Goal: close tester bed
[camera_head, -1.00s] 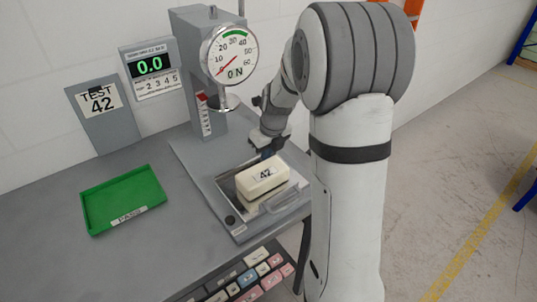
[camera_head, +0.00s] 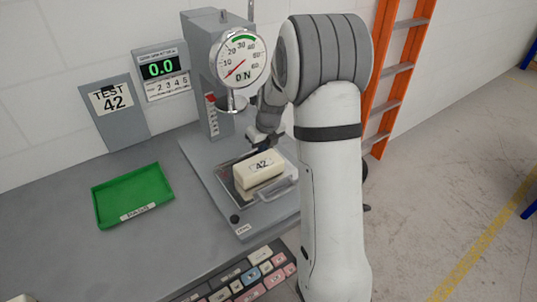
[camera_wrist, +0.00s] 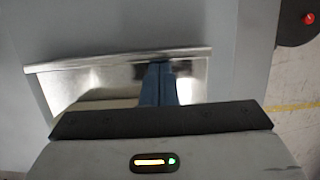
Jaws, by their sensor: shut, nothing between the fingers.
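The grey tester (camera_head: 203,88) stands on the bench with a round dial reading near 0 N. Its metal bed (camera_head: 227,188) sits forward of the round press plate (camera_head: 232,103), with a clear handle (camera_head: 277,188) at its front. A cream foam block (camera_head: 258,168) marked 42 lies on the bed. My gripper (camera_head: 264,148) is just behind the block, its fingertips largely hidden. In the wrist view, the blue fingers (camera_wrist: 159,82) are together and empty over the shiny bed (camera_wrist: 196,82), near its raised rim (camera_wrist: 118,60). Whether they touch it I cannot tell.
A green tray (camera_head: 113,211) is empty on the left of the bench. A display (camera_head: 160,68) reads 0.0 beside a TEST 42 sign (camera_head: 117,128). An orange ladder (camera_head: 392,100) leans at the wall.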

